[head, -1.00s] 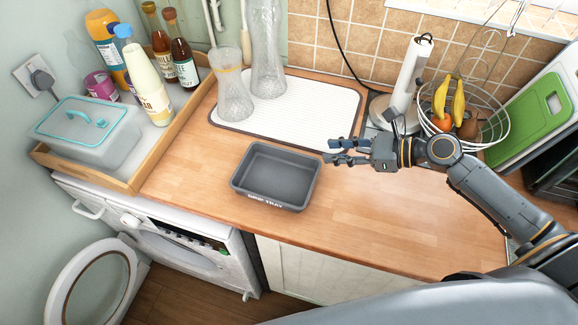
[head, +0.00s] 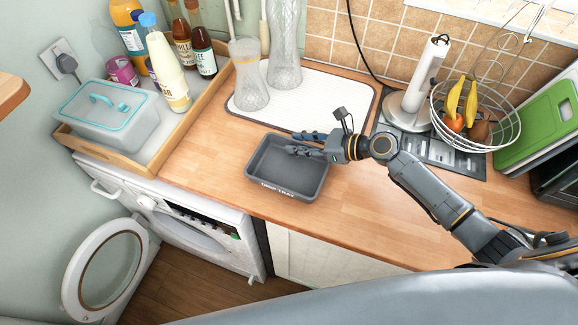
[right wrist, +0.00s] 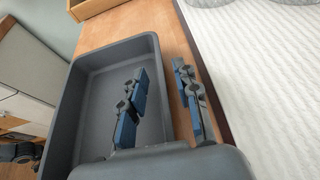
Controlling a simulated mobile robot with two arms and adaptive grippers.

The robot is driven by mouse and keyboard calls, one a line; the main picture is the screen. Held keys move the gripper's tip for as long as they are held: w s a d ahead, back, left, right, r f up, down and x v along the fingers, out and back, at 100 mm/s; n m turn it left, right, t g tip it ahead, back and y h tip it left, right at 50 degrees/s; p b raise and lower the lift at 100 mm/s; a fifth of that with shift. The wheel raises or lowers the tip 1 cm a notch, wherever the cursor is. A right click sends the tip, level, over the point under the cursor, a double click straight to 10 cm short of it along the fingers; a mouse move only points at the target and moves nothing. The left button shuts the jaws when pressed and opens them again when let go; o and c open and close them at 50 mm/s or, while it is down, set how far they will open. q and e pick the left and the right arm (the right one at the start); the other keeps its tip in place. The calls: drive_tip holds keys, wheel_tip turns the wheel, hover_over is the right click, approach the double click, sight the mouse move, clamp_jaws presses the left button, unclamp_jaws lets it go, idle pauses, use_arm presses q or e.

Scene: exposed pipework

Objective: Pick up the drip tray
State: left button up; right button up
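The drip tray (head: 285,180) is a dark grey, empty, open rectangular tray on the wooden worktop, with its name on the front wall. It also shows in the right wrist view (right wrist: 102,90). My right gripper (head: 291,143) is at the tray's back rim, reaching in from the right. In the right wrist view my right gripper (right wrist: 160,70) is open, with one finger over the tray's inside and the other outside the wall. The rim runs between the fingers; I cannot tell whether either touches it.
A white draining mat (head: 300,97) with two glass vessels lies behind the tray. A paper-towel stand (head: 420,85) and wire fruit basket (head: 475,115) stand right. A wooden tray (head: 180,135) with bottles and a lidded box is left. The worktop (head: 370,210) right of the drip tray is clear.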

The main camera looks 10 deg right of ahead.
use_arm(q)
drive_tip(key=shift+a, duration=0.2)
use_arm(e)
drive_tip(key=shift+c, duration=0.2)
clamp_jaws()
use_arm(q)
drive_tip(key=shift+a, duration=0.15)
